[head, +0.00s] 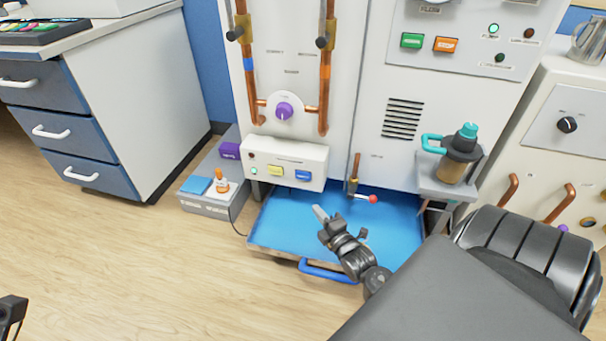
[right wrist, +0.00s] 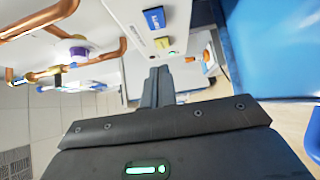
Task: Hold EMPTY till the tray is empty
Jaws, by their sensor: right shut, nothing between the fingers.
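A white panel (head: 262,158) on the machine's front carries a yellow button (head: 275,170), a blue button (head: 303,175) and a green light. The lettering is too small to read surely as EMPTY. In the right wrist view the blue button (right wrist: 154,18) shows at the top. The wide blue tray (head: 283,214) lies below the panel; I cannot tell whether its blue surface is liquid. My right gripper (head: 319,212) is shut and empty over the tray, below and apart from the buttons; its fingers show in the right wrist view (right wrist: 158,84). My left gripper (head: 10,312) is barely visible at the lower left.
A small tap with a red knob (head: 373,199) hangs over the tray. A blue handle (head: 327,271) is on the tray's front. A teal-handled jar (head: 459,160) sits on a shelf at right. The left floor is clear.

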